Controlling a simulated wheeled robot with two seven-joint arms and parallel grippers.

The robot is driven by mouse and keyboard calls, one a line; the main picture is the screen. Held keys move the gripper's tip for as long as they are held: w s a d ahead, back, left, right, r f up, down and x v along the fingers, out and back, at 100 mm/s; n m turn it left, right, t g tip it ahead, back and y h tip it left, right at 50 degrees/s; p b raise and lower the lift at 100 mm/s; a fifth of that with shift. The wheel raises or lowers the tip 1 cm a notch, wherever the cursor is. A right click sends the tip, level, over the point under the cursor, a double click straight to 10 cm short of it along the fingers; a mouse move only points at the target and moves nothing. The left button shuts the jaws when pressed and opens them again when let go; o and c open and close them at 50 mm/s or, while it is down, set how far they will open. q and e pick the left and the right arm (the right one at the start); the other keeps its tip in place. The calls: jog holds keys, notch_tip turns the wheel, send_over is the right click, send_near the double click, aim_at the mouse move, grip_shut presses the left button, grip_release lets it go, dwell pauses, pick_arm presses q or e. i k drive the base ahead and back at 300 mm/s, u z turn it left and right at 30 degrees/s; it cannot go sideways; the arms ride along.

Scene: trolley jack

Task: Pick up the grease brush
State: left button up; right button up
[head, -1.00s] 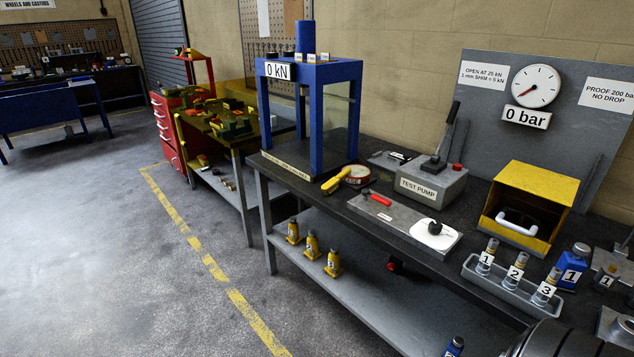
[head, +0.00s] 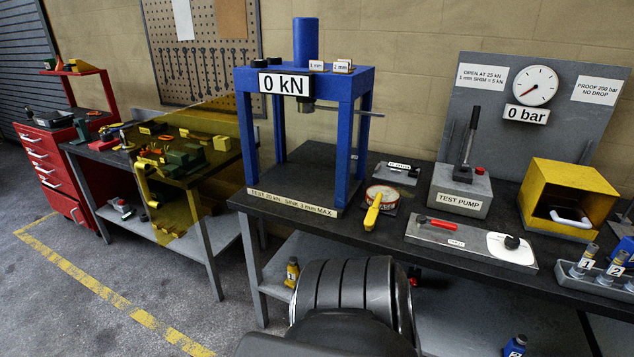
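A yellow-handled tool, which looks like the grease brush (head: 372,213), lies on the dark bench top in front of the blue press. Its handle points toward the bench's front edge. Its far end rests at or over a round red-rimmed tin (head: 383,194); I cannot tell whether the bristles are inside it. Neither of my grippers is in view.
The blue press (head: 361,120) stands left of the brush. A grey plate with a red-handled tool (head: 437,223) lies to its right, and the test pump (head: 460,190) stands behind that. A yellow box (head: 570,190) is farther right. The dark bench (head: 330,222) has little bare room here.

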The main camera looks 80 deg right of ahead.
aim_at(370, 218)
jog(key=z, duration=0.3)
jog(key=i, duration=1)
jog(key=z, duration=1.6)
jog(key=i, duration=0.85)
jog(key=z, duration=0.85)
